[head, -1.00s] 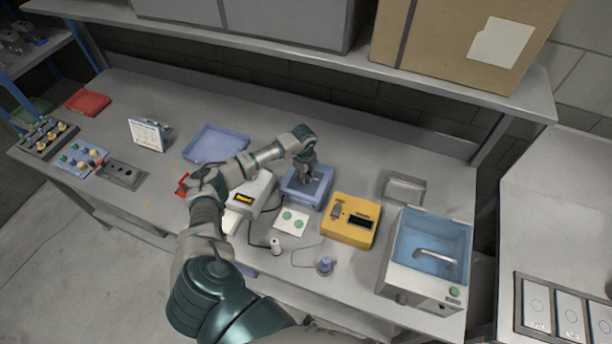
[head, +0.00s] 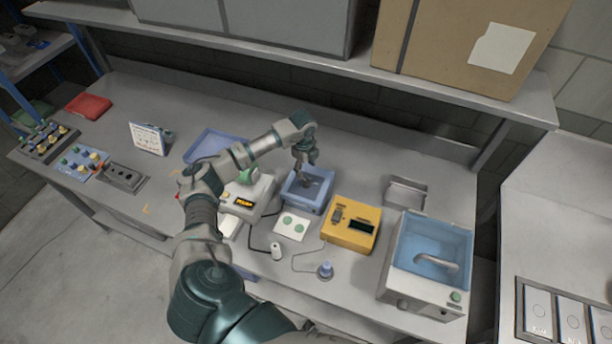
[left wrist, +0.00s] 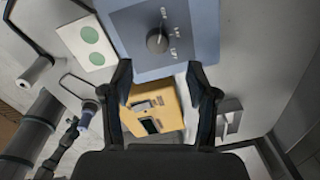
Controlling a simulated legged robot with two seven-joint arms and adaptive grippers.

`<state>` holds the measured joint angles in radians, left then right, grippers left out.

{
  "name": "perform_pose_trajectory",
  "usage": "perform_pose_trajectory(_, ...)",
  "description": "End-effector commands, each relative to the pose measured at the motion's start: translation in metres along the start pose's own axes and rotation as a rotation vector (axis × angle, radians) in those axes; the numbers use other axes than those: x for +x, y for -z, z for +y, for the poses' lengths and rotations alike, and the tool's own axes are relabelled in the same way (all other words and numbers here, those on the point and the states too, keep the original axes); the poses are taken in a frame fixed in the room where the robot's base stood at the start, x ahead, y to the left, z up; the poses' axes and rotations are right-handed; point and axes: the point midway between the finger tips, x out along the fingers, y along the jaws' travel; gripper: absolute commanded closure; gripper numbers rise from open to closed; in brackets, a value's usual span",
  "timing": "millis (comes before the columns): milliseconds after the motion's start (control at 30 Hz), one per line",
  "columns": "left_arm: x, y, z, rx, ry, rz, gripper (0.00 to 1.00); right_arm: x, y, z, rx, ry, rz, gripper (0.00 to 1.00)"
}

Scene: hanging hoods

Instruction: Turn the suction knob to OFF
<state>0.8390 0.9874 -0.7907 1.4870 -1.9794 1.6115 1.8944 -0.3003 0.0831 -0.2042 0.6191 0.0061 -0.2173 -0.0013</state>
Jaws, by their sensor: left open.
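The suction knob (left wrist: 157,40) is a small dark round knob on the face of a blue box (left wrist: 190,25) in the left wrist view. Its pale pointer line points up in that picture. My right gripper is not in view.
A yellow device (head: 346,233) stands close right of the blue box, and a grey device (head: 262,189) close left. A white card with green discs (head: 291,226) lies in front. A sink unit (head: 398,283) is at the right. A shelf (head: 300,54) overhangs the bench.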

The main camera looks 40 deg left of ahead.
Motion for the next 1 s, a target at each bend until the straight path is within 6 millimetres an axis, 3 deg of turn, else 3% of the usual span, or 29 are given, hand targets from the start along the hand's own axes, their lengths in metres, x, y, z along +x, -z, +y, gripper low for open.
perform_pose_trajectory(100, -0.023, -0.001, -0.001, 0.001, 0.002, 0.0, 0.41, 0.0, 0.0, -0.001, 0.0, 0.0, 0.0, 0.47)
perform_pose_trajectory(300, -0.042, -0.002, -0.001, 0.0, 0.001, 0.0, 0.41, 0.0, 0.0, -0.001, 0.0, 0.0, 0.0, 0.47)
perform_pose_trajectory(1000, -0.043, -0.002, 0.0, 0.0, 0.0, 0.0, 0.41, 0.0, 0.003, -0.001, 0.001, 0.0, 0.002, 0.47)
